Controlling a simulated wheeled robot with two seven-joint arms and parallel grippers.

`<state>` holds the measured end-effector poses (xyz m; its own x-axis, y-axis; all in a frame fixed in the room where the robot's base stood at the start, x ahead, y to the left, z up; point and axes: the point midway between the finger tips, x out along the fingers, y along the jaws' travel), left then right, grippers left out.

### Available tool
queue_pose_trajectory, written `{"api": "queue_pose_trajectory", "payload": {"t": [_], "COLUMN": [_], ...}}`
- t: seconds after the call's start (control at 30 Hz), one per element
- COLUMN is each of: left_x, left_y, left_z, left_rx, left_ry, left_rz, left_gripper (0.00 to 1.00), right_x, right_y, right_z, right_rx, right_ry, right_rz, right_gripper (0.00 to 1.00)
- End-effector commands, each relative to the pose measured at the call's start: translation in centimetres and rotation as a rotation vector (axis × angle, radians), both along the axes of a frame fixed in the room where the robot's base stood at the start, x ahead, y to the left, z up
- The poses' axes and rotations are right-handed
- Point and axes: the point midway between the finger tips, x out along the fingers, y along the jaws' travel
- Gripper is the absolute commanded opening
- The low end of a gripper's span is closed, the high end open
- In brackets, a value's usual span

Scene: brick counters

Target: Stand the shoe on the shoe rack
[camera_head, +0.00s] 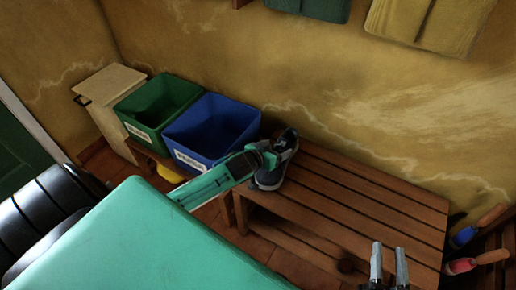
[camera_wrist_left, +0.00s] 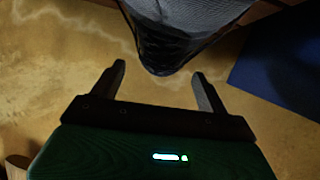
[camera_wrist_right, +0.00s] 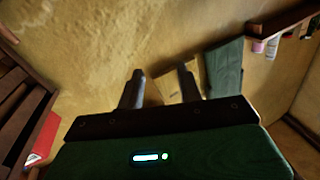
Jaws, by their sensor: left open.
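The dark shoe (camera_head: 268,180) with a pale sole edge rests on the slatted wooden shoe rack (camera_head: 350,195), at the rack's left end beside the blue bin. My left gripper (camera_head: 272,153) is at the shoe and partly covers it. In the left wrist view the left fingers (camera_wrist_left: 160,82) are apart, with the rounded end of the shoe (camera_wrist_left: 178,40) just beyond them; contact cannot be told. My right gripper (camera_head: 388,262) is over the rack's front right part. Its fingers are apart and empty in the right wrist view (camera_wrist_right: 160,88).
A blue bin (camera_head: 225,112) and a green bin (camera_head: 138,115) stand left of the rack, beside a pale wooden cabinet (camera_head: 112,82). Red and blue trowel-like tools (camera_head: 462,265) lie at the right. The rack's middle and right slats are clear.

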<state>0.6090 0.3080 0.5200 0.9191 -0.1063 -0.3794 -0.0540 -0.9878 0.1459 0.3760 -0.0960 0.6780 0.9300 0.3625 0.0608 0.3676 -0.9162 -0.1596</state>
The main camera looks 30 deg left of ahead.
Motion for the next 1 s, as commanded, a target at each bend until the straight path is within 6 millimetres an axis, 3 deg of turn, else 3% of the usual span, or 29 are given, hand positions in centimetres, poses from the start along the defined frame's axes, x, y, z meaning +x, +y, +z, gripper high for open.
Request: {"api": "queue_pose_trajectory", "payload": {"t": [0.3, 0.6, 1.0], "left_x": [-5.4, -9.2, -10.3], "left_y": [0.6, 1.0, 1.2], "left_z": [2.4, 3.9, 4.4], "left_rx": [-0.001, -0.001, 0.000], "left_ry": [0.001, 0.000, -0.002], "left_rz": [0.000, -0.001, 0.000], "left_gripper": [0.77, 0.77, 0.77], "right_x": [-3.5, -3.4, -3.5], "right_y": [1.4, 0.0, -0.5], "right_z": [-6.0, -6.6, -6.9], "right_rx": [-0.083, -0.155, -0.177], "right_ry": [0.332, 0.448, 0.484], "right_rz": [0.072, 0.063, 0.060], "right_gripper": [0.36, 0.36, 0.36]}}
